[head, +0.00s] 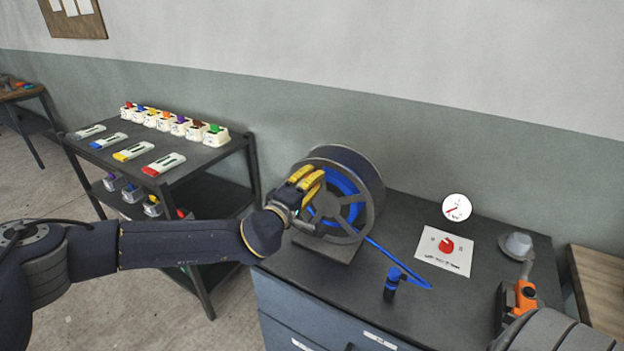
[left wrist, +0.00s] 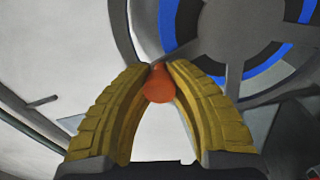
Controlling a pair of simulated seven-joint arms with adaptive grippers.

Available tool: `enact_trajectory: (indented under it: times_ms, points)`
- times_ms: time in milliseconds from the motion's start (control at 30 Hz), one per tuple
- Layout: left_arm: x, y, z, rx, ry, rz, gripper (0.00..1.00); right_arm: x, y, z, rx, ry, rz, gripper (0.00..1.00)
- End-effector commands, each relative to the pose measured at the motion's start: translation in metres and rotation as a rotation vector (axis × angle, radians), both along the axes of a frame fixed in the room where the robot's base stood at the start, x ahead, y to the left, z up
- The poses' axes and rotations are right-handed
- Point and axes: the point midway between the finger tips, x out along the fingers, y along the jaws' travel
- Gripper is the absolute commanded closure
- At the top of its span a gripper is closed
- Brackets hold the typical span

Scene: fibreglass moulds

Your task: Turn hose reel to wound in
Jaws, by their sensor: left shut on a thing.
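The hose reel (head: 352,185) stands on the dark bench top, a grey spoked drum with blue hose wound on it. In the left wrist view its spokes and blue hose (left wrist: 168,28) fill the upper right. My left gripper (head: 312,186) is at the reel's left front face, its yellow fingers shut on the orange crank knob (left wrist: 160,84). The knob is hidden behind the fingers in the head view. A length of blue hose (head: 385,252) runs from the reel to a blue-and-black nozzle (head: 391,285) on the bench. My right gripper is not in view.
A white card with a red dial picture (head: 445,250) lies on the bench, with a round gauge (head: 456,207) behind it. A grey cup (head: 518,245) and an orange tool (head: 523,297) are at the right. A cart (head: 205,158) with coloured items stands left.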

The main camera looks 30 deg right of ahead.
Motion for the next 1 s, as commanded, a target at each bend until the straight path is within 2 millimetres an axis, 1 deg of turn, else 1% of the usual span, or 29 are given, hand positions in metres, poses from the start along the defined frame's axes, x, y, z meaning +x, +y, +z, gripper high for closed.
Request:
enact_trajectory:
  times_ms: [33, 167, 200, 400, 500, 767, 867, 1000]
  points:
    - [-0.003, 0.0, -0.004, 0.004, 0.008, -0.005, 1.0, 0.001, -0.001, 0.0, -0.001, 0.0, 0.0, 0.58]
    - [-0.003, 0.0, -0.005, 0.005, 0.008, -0.005, 1.0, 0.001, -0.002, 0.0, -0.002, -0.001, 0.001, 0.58]
    - [-0.003, 0.0, -0.005, 0.005, 0.009, -0.005, 0.8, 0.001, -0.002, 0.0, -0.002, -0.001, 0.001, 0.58]
    - [-0.002, 0.0, -0.003, 0.003, 0.006, -0.004, 0.57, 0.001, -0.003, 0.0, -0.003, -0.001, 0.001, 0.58]
    - [-0.001, 0.0, -0.002, 0.002, 0.004, -0.002, 0.48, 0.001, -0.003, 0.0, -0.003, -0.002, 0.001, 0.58]
    - [-0.001, 0.001, -0.001, 0.001, 0.004, -0.002, 0.48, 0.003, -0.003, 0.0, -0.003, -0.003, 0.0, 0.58]
    - [-0.003, 0.006, -0.002, 0.001, 0.004, -0.002, 0.48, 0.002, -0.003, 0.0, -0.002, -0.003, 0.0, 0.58]
    - [-0.011, 0.02, -0.002, 0.001, 0.005, -0.001, 0.48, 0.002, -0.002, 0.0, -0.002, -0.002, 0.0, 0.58]
